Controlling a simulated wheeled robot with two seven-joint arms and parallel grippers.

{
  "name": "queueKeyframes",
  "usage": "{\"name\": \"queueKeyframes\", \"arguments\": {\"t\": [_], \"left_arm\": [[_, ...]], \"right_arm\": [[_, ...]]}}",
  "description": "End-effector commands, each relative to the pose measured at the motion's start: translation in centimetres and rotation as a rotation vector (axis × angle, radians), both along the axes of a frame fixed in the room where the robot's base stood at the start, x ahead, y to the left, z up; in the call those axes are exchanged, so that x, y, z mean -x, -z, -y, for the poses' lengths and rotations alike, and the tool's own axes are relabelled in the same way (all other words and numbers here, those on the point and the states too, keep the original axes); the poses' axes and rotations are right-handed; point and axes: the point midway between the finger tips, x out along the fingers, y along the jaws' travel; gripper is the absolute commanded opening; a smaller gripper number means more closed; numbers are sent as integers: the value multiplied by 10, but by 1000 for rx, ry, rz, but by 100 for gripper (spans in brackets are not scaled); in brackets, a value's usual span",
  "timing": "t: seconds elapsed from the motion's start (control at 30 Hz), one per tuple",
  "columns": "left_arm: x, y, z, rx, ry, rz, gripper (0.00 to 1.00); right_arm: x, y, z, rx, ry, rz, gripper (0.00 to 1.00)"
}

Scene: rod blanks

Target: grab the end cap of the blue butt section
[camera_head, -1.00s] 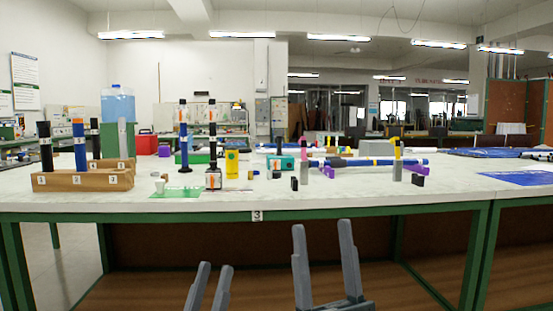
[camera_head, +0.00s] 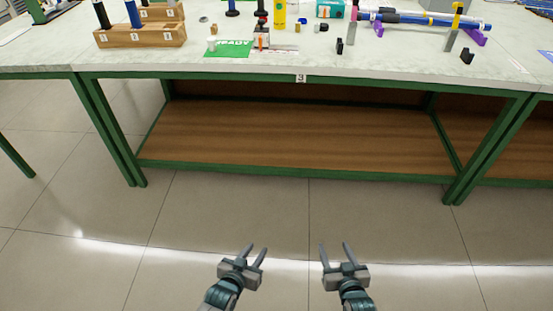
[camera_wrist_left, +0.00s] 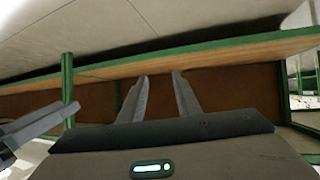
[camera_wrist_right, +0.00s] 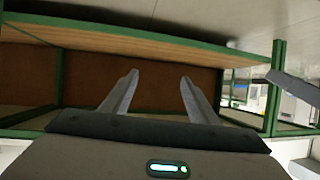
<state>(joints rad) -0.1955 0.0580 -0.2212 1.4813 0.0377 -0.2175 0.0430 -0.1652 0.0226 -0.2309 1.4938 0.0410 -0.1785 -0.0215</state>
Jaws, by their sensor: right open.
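A long blue rod (camera_head: 420,18) with dark and white bands lies across purple supports (camera_head: 473,36) at the right of the table. A second blue rod (camera_head: 133,14) stands in a wooden rack (camera_head: 140,37) at the left, its top cut off by the picture edge. I cannot tell which one is the butt section, and no end cap shows clearly. My left gripper (camera_head: 256,252) and right gripper (camera_head: 334,250) are in front of the table, below its top and far from both rods. Both are open and empty.
The white-topped table (camera_head: 220,72) has a green frame and a brown lower shelf (camera_head: 300,135). A green mat (camera_head: 228,49), a yellow bottle (camera_head: 279,14), a teal box (camera_head: 330,9), grey posts (camera_head: 351,30) and a black block (camera_head: 467,56) stand on top. The floor before it is clear.

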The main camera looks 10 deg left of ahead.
Motion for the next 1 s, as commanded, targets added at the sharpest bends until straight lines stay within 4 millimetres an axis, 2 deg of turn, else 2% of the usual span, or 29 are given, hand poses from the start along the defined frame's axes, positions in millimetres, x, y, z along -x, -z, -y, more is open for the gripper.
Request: {"name": "queueKeyframes", "arguments": {"t": [0.03, 0.2, 0.3, 0.4, 0.5, 0.63, 0.87, 1.0], "left_arm": [[28, 2, -6, -22, 1, -74, 30], [120, 44, -25, -88, 11, -294, 30], [169, 59, -35, -118, 15, -400, 30], [207, 69, -43, -140, 21, -477, 30], [232, 76, -48, -154, 25, -526, 30], [246, 81, -51, -162, 27, -553, 30], [246, 82, -51, -163, 27, -554, 30], [246, 82, -51, -162, 27, -554, 31]], "right_arm": [[30, 9, 9, 24, 2, -87, 54], [130, 64, 38, 89, 5, -341, 54], [185, 86, 53, 120, 7, -464, 54], [228, 99, 65, 143, 10, -555, 54], [256, 108, 73, 158, 11, -613, 54], [271, 113, 77, 167, 12, -643, 54], [272, 115, 78, 168, 12, -645, 54], [272, 115, 77, 167, 11, -644, 31]]}}
